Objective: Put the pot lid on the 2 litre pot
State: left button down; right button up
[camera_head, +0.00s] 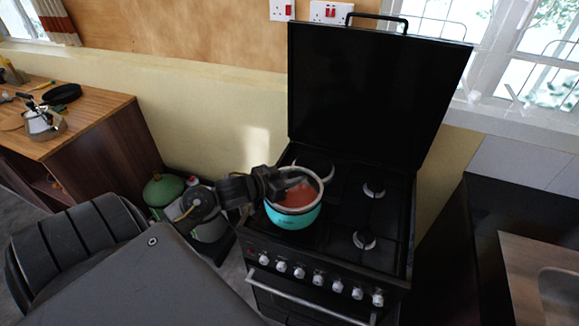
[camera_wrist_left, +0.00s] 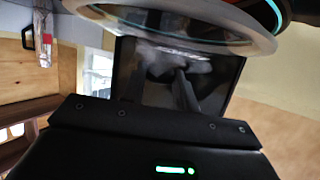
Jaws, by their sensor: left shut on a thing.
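The turquoise pot (camera_head: 292,218) stands on the front left burner of the black stove, with red-orange showing inside its round top. My left gripper (camera_head: 290,183) reaches in from the left over the pot and is shut on the pot lid. In the left wrist view, the lid (camera_wrist_left: 250,43) is a see-through disc with a pale grey rim, just beyond the fingers (camera_wrist_left: 182,92). My right gripper is out of view.
The black stove (camera_head: 392,215) has its cover (camera_head: 375,95) raised at the back and knobs along the front. A green-topped gas cylinder (camera_head: 163,190) stands left of it. A wooden counter (camera_head: 95,108) with a kettle (camera_head: 42,120) is farther left. The right burners are bare.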

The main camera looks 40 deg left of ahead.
pick_arm(q)
jog(key=shift+f, duration=0.6)
dwell(0.3)
jog(key=c, duration=1)
grip_release()
jog(key=shift+s, duration=0.1)
jog(key=b+v, duration=0.2)
jog(key=v, duration=0.8)
jog(key=shift+s, duration=0.3)
jog(key=shift+r, duration=0.15)
